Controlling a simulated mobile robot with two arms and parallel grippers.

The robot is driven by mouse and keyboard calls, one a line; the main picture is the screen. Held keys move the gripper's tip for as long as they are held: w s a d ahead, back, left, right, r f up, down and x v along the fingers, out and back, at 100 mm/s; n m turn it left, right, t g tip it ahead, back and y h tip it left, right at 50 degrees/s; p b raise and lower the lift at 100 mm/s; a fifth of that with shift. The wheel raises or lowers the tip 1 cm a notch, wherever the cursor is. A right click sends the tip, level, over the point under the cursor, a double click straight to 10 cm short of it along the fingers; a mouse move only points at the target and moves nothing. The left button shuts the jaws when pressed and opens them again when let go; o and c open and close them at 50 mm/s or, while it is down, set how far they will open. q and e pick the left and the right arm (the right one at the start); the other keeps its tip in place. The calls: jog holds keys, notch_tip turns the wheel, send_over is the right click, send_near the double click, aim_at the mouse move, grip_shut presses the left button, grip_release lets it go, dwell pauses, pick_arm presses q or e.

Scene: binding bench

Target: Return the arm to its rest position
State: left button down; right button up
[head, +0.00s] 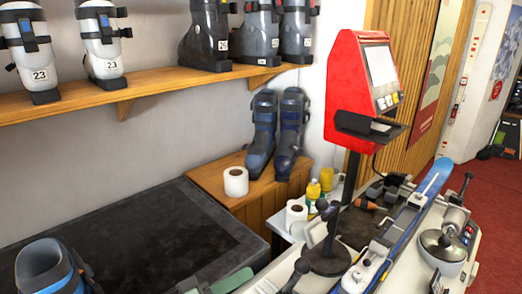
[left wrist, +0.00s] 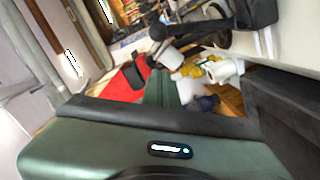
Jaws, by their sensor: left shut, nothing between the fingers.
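Part of my left arm and gripper (head: 226,281) shows as a green shape at the bottom edge of the head view, just right of the black mat. The gripper is shut with nothing held. The fingertips are hard to make out. In the left wrist view, a large green casing with a small lit display, which looks like part of my own arm, fills the lower part. My right gripper is in neither view.
A black bench mat (head: 150,225) is mostly clear, with a blue-grey boot (head: 45,270) at front left. A red device (head: 360,85) stands above a blue ski (head: 410,225). Paper rolls (head: 236,181) (head: 296,215), yellow bottles (head: 313,193) and boots (head: 264,135) stand nearby.

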pick_arm(q)
jog(key=s+f+m+g+y, duration=0.1)
jog(key=s+f+m+y, duration=0.2)
jog(key=f, duration=0.4)
jog(key=s+a+f+g+y, duration=0.3)
jog(key=s+a+f+y, duration=0.2)
jog(key=s+a+f, duration=0.3)
jog(key=s+a+f+g+y, duration=0.35)
jog(key=s+a+f, duration=0.2)
jog(key=s, duration=0.45)
notch_tip(320, 180, down, 30)
jog(key=s+a+g+b, duration=0.1)
jog(key=s, duration=0.2)
jog(key=s+a+f+m+g+y+b, duration=0.1)
jog(key=s+a+f, duration=0.2)
jog(key=s+f, duration=1.1)
jog(key=shift+s+f, duration=0.25)
jog(key=shift+s, duration=0.5)
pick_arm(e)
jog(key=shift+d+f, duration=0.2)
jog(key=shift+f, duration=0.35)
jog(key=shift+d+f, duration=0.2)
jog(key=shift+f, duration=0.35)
pick_arm(q)
jog(key=shift+g, duration=0.25)
